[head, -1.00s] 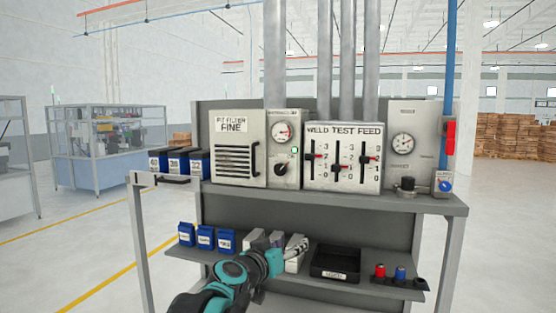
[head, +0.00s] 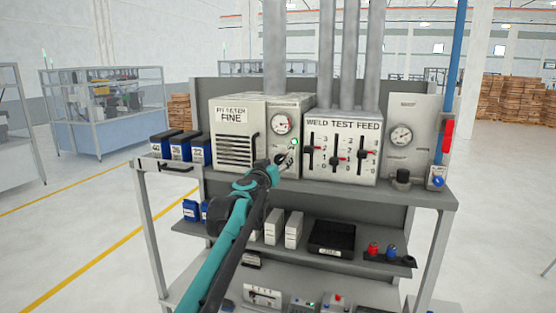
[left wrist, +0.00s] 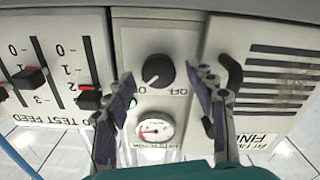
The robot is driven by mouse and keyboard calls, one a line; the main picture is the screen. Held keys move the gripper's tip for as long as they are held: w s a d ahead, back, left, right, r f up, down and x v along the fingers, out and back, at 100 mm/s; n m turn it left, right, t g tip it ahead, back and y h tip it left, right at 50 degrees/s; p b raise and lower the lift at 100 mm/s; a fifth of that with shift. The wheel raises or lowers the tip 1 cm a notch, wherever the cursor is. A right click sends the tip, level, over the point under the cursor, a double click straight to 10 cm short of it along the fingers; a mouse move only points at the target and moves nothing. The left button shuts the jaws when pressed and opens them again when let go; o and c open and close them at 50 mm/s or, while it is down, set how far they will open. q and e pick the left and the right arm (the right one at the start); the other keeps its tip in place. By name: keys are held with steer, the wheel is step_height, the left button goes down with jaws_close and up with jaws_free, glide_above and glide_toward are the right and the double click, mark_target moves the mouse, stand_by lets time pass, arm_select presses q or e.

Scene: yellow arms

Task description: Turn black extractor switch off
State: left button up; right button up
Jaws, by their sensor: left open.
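The black extractor switch (left wrist: 158,70) is a round knob on a light panel, shown upside down in the left wrist view. A white mark on it points to the lower left of that picture. Small lettering beside it looks like OFF, but is hard to read. My left gripper (left wrist: 162,80) is open, with one finger on each side of the knob. I cannot tell whether they touch it. In the head view, my left gripper (head: 284,161) is in front of the panel and largely hides the knob. My right gripper is not in view.
A green lamp (head: 294,142) is lit beside the knob, with a gauge (head: 281,123) above it. A filter door with a black handle (left wrist: 231,78) is close to one finger. A slider panel (head: 343,150) is on the other side. The shelf edge (head: 350,192) runs below.

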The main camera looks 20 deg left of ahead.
arm_select(q)
steer(key=shift+w, duration=0.35)
steer(key=shift+d, duration=0.1)
steer(key=c, duration=1.2)
steer(key=shift+o, duration=0.2)
